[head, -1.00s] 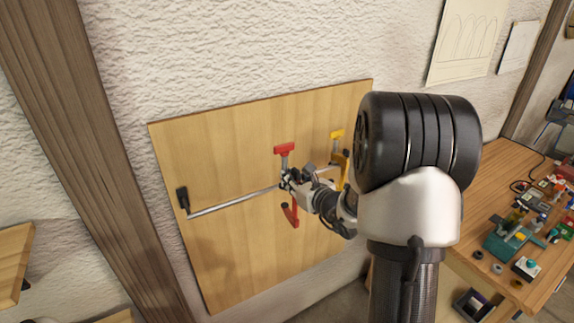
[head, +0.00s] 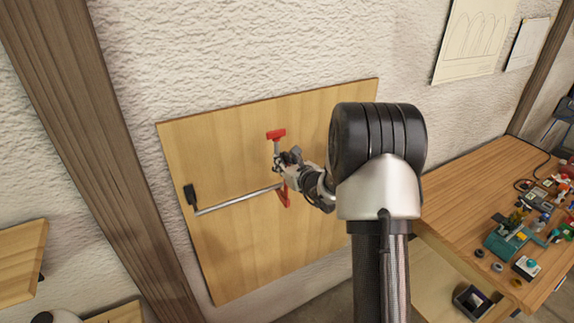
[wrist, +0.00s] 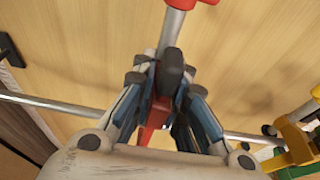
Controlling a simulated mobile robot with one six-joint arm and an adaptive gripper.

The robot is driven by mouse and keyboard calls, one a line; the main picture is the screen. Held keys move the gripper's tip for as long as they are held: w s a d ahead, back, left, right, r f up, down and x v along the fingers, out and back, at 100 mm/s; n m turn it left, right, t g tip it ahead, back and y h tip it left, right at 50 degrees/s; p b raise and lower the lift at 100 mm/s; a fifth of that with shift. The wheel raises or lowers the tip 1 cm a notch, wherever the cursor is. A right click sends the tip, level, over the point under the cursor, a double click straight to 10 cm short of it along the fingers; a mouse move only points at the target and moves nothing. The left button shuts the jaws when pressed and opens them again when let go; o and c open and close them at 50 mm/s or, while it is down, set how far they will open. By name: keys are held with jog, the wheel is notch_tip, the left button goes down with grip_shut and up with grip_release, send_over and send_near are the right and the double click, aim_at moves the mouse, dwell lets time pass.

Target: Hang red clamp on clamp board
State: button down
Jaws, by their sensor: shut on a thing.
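The red clamp (head: 276,134) is upright in front of the wooden clamp board (head: 225,130), its red T-handle at the top and its red lower jaw below. My gripper (head: 283,165) is shut on the clamp's bar. The metal rail (head: 240,201) runs across the board from a black bracket at the left. In the wrist view the fingers (wrist: 168,85) close around the clamp, with its grey bar (wrist: 170,30) above them and the rail (wrist: 50,106) passing behind. Whether the clamp touches the rail cannot be told.
A yellow clamp (wrist: 292,140) is at the rail to the right in the wrist view; my arm hides it in the head view. A workbench (head: 480,180) with several tools stands at the right. A wooden post (head: 95,150) stands left of the board.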

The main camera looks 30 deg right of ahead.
aim_at(282, 184)
jog(key=shift+w+f+b, duration=0.2)
jog(key=shift+w+b, duration=0.1)
jog(key=shift+w, duration=0.1)
notch_tip(282, 184, down, 6)
jog(key=b, duration=0.5)
jog(key=shift+s+r+b, duration=0.1)
jog(key=shift+r+b, duration=0.15)
jog(key=shift+b, duration=0.05)
jog(key=c, duration=1.5)
grip_release()
jog(key=shift+f, duration=0.1)
jog(key=shift+s, duration=0.15)
jog(key=v, duration=1.2)
